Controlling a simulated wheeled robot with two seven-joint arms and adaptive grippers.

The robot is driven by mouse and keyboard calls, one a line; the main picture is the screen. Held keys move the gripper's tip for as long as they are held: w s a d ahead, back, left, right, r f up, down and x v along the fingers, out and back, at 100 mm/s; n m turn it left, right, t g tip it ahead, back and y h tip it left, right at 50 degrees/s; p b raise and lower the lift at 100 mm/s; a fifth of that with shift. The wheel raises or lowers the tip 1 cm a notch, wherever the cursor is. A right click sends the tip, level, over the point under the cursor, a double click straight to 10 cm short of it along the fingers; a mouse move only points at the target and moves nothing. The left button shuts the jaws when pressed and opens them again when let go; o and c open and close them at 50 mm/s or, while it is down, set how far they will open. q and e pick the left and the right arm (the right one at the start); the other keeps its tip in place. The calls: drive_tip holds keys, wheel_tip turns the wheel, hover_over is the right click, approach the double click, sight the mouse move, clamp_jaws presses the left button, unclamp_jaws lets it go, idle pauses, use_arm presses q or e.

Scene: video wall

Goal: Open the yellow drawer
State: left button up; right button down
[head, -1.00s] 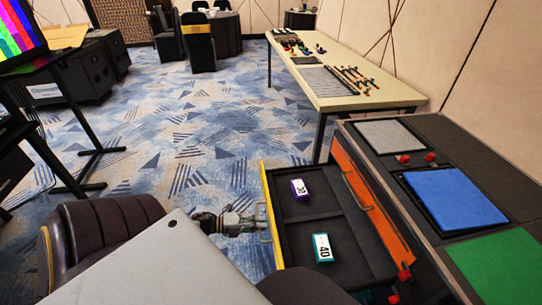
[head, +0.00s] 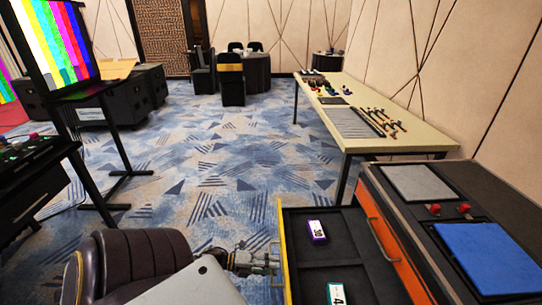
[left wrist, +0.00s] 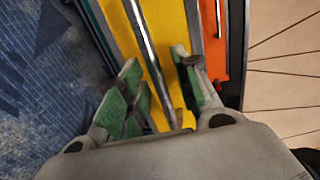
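The yellow drawer (head: 285,262) is pulled well out of the cabinet, with its yellow front facing left in the head view. Inside its dark tray lie a purple-and-white box (head: 317,231) and a green-and-white box (head: 337,294). My left gripper (head: 268,262) is at the drawer's front, by its handle. In the left wrist view the left gripper's green-padded fingers (left wrist: 160,85) stand apart, one on each side of the metal handle bar (left wrist: 146,45), with gaps showing beside the bar. The yellow front (left wrist: 172,30) lies behind it. My right gripper is not in view.
An orange drawer (head: 395,255) is shut in the cabinet beside the yellow one. The cabinet top carries a grey panel (head: 418,183), a blue panel (head: 488,258) and red knobs. A brown chair (head: 135,262) stands left of the gripper. Patterned carpet is open beyond.

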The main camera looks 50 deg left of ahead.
use_arm(q)
drive_tip(key=v, duration=1.2)
idle(0.4)
drive_tip(key=shift+a+f, duration=0.1)
drive_tip(key=shift+f, duration=0.1)
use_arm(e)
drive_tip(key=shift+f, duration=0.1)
